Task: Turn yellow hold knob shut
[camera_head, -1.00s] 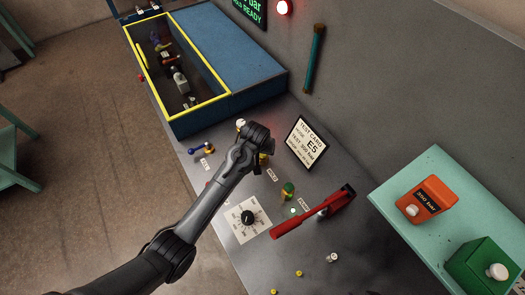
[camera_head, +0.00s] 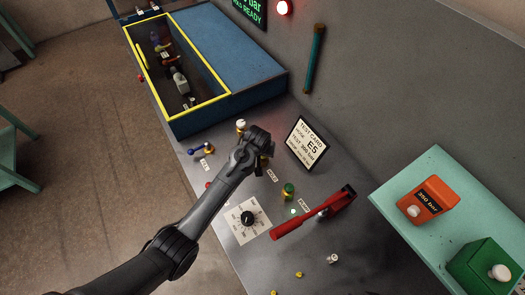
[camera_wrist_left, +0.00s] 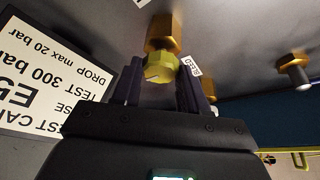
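The yellow hold knob (camera_wrist_left: 160,68) shows in the left wrist view, on a brass fitting, with a pale line on its face. My left gripper (camera_wrist_left: 160,84) has its two dark fingers spread, one on each side of the knob. Gaps show between the knob and the fingers, so it is not gripped. In the head view my left gripper (camera_head: 263,158) is over the panel and mostly hides the yellow knob. My right gripper is in neither view.
A test card (camera_head: 307,143) stands close to the right of the gripper. A green-topped valve (camera_head: 288,191), a red lever (camera_head: 313,213) and a dial (camera_head: 247,218) are nearer. A blue-handled valve (camera_head: 201,149) and a yellow-rimmed trough (camera_head: 213,107) lie beyond.

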